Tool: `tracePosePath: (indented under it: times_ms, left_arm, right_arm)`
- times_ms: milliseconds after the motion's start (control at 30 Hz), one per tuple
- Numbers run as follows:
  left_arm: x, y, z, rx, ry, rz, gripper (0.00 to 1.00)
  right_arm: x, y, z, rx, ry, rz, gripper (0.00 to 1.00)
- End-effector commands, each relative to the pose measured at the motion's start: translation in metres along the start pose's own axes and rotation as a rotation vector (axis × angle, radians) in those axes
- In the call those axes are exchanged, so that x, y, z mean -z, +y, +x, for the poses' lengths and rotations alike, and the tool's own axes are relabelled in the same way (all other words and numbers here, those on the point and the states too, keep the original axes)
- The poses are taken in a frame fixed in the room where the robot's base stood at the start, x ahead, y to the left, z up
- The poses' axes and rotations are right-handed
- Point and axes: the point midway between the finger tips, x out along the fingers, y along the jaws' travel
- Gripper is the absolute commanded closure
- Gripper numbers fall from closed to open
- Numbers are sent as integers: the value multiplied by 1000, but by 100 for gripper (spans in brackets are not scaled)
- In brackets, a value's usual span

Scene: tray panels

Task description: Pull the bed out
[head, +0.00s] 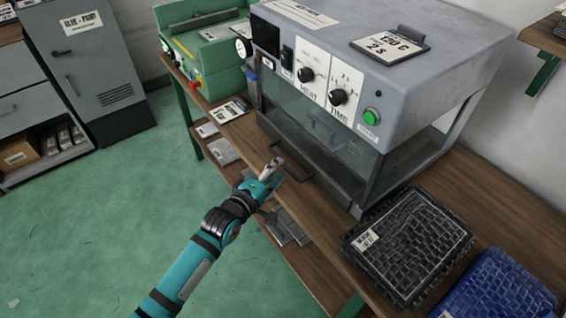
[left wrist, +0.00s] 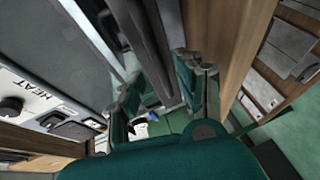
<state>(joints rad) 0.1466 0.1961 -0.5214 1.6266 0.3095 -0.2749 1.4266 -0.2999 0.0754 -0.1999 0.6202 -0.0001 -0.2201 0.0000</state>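A grey heating machine (head: 400,75) stands on a wooden bench, with HEAT and TIME knobs and a clear front. The bed is probably the dark tray (head: 320,178) low in the machine. A dark bar handle (head: 292,157) sticks out at its front. My left gripper (head: 275,172) is at the left part of this handle. In the left wrist view its two fingers (left wrist: 160,95) are spread apart, with a dark bar (left wrist: 155,50) showing between and beyond them. I cannot tell whether they touch it. My right gripper is not in view.
A black mesh crate (head: 412,240) and a blue crate (head: 497,290) stand on the bench at right. A green machine (head: 207,55) stands at the back left. Grey cabinets (head: 95,70) line the left. The green floor (head: 90,220) before the bench is clear.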

Motion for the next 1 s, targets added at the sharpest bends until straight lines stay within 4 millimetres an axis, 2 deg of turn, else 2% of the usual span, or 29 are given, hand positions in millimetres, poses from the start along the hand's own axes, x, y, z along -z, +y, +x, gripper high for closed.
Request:
tracePosePath:
  times_ms: [100,300,633,900,1000]
  left_arm:
    - [0,1,22,-1,0,1,64]
    - [0,0,40,-1,0,1,64]
    - [0,0,44,0,0,1,64]
    - [0,0,43,0,0,1,98]
    - [0,0,43,0,0,1,100]
  right_arm:
    - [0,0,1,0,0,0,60]
    - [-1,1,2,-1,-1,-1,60]
    - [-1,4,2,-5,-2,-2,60]
    - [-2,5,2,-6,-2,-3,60]
    - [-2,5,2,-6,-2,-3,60]
